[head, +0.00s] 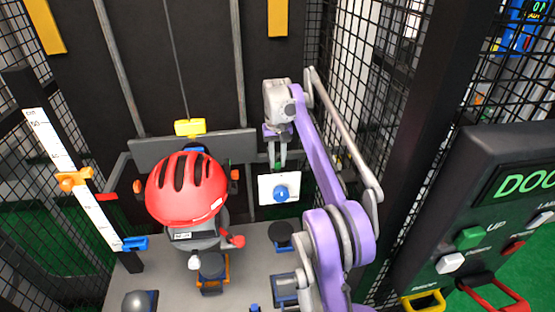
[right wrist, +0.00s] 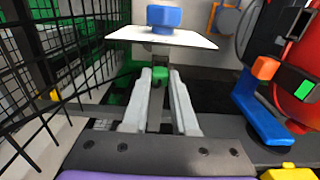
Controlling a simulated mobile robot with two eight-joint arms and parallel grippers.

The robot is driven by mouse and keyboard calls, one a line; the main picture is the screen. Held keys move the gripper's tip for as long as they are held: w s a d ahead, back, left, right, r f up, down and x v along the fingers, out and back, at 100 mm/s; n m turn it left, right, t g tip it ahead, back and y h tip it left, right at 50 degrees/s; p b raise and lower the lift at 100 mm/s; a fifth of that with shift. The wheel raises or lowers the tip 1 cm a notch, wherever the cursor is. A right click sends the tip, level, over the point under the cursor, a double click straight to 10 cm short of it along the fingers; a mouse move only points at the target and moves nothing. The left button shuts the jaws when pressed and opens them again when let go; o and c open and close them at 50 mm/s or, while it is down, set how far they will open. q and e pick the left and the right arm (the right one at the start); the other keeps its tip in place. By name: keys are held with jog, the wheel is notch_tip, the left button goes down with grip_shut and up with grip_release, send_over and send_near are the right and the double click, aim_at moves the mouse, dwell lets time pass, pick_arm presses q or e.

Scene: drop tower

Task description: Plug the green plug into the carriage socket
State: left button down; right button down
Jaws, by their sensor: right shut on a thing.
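My right gripper (head: 278,164) reaches down in front of the black back wall, to the right of the red helmet (head: 187,187). It is shut on the small green plug (head: 279,166). In the right wrist view the green plug (right wrist: 159,75) sits between the fingertips, with a white plate bearing a blue knob just beyond it. In the head view this white plate (head: 265,190) with its blue knob (head: 281,193) lies just below the fingers. I cannot clearly make out the carriage socket. My left gripper is not in view.
The helmeted dummy sits on the grey carriage (head: 247,262), below a yellow block (head: 190,127) on a cable. A white scale (head: 75,180) with orange and blue sliders stands at left. Black mesh (head: 345,100) and a button panel (head: 490,220) stand at right.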

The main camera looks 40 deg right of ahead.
jog(key=shift+f, duration=0.2)
jog(key=c, duration=0.6)
grip_release()
notch_tip(320, 180, up, 11)
jog(key=p, duration=0.4)
jog(key=shift+p, duration=0.3)
jog(key=shift+f, duration=0.1)
